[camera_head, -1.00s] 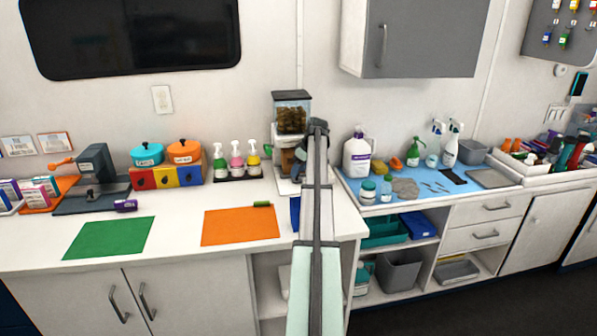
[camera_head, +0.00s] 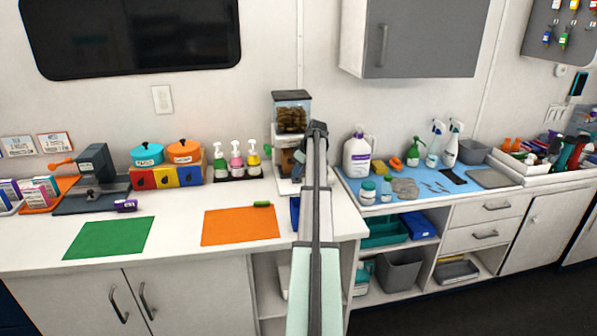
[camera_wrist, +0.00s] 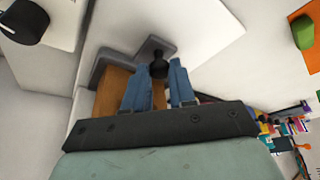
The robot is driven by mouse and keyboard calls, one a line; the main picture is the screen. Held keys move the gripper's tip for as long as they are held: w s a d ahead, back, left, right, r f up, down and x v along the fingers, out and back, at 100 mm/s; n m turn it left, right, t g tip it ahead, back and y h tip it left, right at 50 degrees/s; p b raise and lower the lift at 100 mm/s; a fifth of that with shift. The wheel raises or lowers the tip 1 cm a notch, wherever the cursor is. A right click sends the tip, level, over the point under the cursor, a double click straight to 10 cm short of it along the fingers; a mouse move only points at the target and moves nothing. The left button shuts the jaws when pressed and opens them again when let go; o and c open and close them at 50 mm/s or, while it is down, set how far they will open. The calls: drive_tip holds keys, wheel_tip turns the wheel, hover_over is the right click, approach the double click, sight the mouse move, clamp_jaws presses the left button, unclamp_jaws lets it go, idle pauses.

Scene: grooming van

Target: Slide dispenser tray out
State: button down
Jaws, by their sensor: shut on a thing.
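The dispenser (camera_head: 291,113) stands at the back of the white counter, with a clear hopper of brown pieces over a white body. A brown tray area shows low in its front (camera_head: 287,162), partly hidden by my arm. In the wrist view, the brown tray (camera_wrist: 114,92) has a grey edge and a dark knob (camera_wrist: 158,66). My gripper (camera_wrist: 160,72) has its blue fingers on either side of this knob and is shut on it. In the head view my gripper (camera_head: 303,150) is at the dispenser's front, its fingertips mostly hidden by the arm.
An orange mat (camera_head: 240,226) and a green mat (camera_head: 108,238) lie on the counter to the left. Pump bottles (camera_head: 237,160) stand left of the dispenser. A large white jug (camera_head: 357,157) stands close on its right. A blue item (camera_head: 295,212) is partly behind my arm.

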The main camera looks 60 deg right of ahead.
idle(0.4)
drive_tip(key=s+a, duration=0.9)
drive_tip(key=shift+s+a, duration=0.15)
drive_tip(key=c, duration=0.9)
unclamp_jaws()
drive_tip(key=shift+c, duration=0.2)
drive_tip(key=v, duration=1.3)
drive_tip(key=shift+s+r, duration=0.15)
drive_tip(key=shift+r, duration=0.2)
